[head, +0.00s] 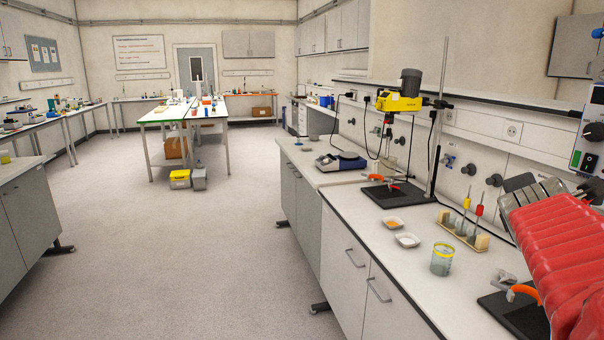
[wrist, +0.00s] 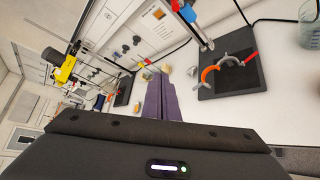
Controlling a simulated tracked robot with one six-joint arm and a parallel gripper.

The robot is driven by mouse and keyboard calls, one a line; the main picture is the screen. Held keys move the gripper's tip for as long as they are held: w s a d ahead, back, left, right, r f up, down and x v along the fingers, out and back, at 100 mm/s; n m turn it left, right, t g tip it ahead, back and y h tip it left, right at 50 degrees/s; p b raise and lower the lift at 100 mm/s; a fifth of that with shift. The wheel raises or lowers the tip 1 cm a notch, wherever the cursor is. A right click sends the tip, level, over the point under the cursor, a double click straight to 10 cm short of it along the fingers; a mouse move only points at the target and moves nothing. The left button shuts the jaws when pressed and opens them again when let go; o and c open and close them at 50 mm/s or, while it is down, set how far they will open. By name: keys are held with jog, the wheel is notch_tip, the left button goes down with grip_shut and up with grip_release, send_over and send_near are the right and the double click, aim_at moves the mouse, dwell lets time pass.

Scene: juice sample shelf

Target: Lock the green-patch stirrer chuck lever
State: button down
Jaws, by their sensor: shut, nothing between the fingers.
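My gripper (wrist: 158,76) shows in the wrist view with its two purple fingers together and nothing between them. It points over the bench, apart from the stirrers. A white stirrer (head: 590,128) with a small green mark is cut off at the right of the head view. In the wrist view a chuck (wrist: 188,14) with blue and red parts sits on a shaft at the top edge; I cannot tell its lever's position. A yellow stirrer (head: 399,102) hangs on a stand; it also shows in the wrist view (wrist: 65,70).
A black stand base (wrist: 238,76) carries an orange-and-grey clamp (wrist: 210,74). The white bench (head: 385,223) holds a yellow-rimmed beaker (head: 442,260), two small dishes and a tube rack (head: 463,232). A hotplate (head: 341,161) stands farther back. The floor at left is clear.

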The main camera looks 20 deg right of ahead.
jog(key=w+a+f+m+y, duration=0.1)
jog(key=a+f+m+y, duration=0.3)
jog(key=a, duration=0.7)
jog(key=w+a+f+m+y, duration=0.1)
jog(key=a+f+m+y, duration=0.15)
jog(key=a+f, duration=0.6)
jog(key=s+a+f+m+g+y, duration=0.1)
jog(key=s+a+f+m+y, duration=0.1)
jog(key=a, duration=0.9)
jog(key=s+a+f+m+g+y, duration=0.1)
jog(key=s+a+f+m+y, duration=0.1)
jog(key=s+a+f+m, duration=0.3)
jog(key=s+a+f, duration=0.1)
jog(key=s+a, duration=0.2)
jog(key=a, duration=0.3)
jog(key=shift+a, duration=0.25)
jog(key=shift+y, duration=0.25)
